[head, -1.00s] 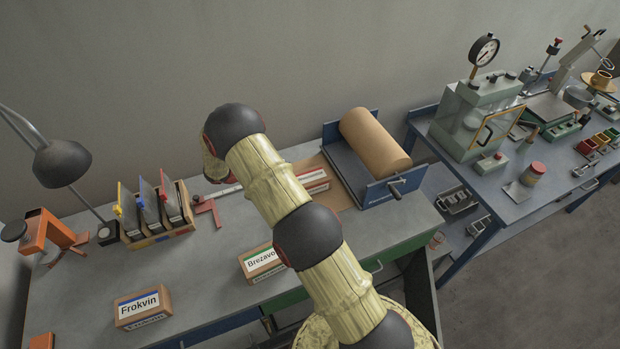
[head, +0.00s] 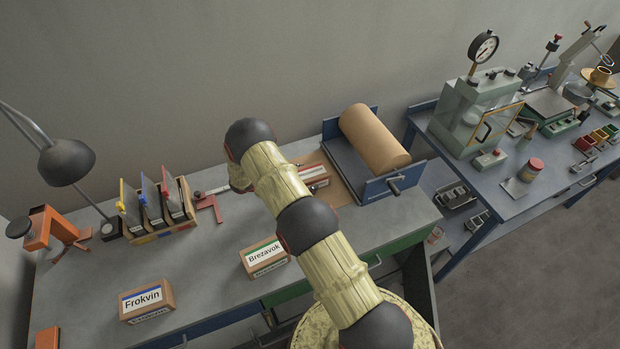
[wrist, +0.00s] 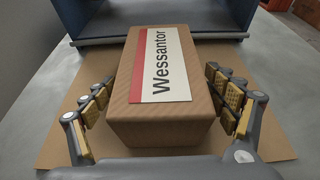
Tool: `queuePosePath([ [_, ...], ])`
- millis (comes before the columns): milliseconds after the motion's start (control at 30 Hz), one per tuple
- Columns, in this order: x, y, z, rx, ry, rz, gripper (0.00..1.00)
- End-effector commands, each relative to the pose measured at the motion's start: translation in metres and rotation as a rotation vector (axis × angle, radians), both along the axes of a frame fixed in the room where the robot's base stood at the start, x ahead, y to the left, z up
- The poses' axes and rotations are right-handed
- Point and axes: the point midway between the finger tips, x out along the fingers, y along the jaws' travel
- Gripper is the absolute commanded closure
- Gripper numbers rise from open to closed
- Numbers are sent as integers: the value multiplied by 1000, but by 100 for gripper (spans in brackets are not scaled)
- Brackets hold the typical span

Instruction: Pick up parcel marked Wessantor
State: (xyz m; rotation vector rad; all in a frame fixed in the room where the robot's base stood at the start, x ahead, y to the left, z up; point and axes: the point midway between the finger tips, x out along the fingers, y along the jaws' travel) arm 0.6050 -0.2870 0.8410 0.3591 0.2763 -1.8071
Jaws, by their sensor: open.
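The parcel marked Wessantor (wrist: 150,118) is a brown box with a white label and a red stripe. In the wrist view it lies between the two fingers of my gripper (wrist: 160,84), which is open, with a finger on each side. A narrow gap seems to show on both sides, but contact is hard to judge. In the head view the same parcel (head: 314,176) lies beyond my arm, partly covered by it.
The parcel lies on a brown paper sheet (wrist: 62,120) before a blue-ended paper roll holder (head: 384,187). Parcels marked Brezavok (head: 264,258) and Frokvin (head: 146,301) stand nearer the front edge. A file rack (head: 160,226) and lamp (head: 66,162) are left.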

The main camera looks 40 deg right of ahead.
Motion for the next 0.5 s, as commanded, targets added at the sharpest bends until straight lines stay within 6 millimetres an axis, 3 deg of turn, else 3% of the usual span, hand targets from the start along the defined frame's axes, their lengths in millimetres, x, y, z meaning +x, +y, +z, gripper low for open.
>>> queuePosePath([
  [100, -4, -12, -5, 0, 1, -1, 14],
  [333, -4, -14, -6, 0, 0, 0, 14],
  [500, -4, -14, -6, 0, 0, 0, 24],
])
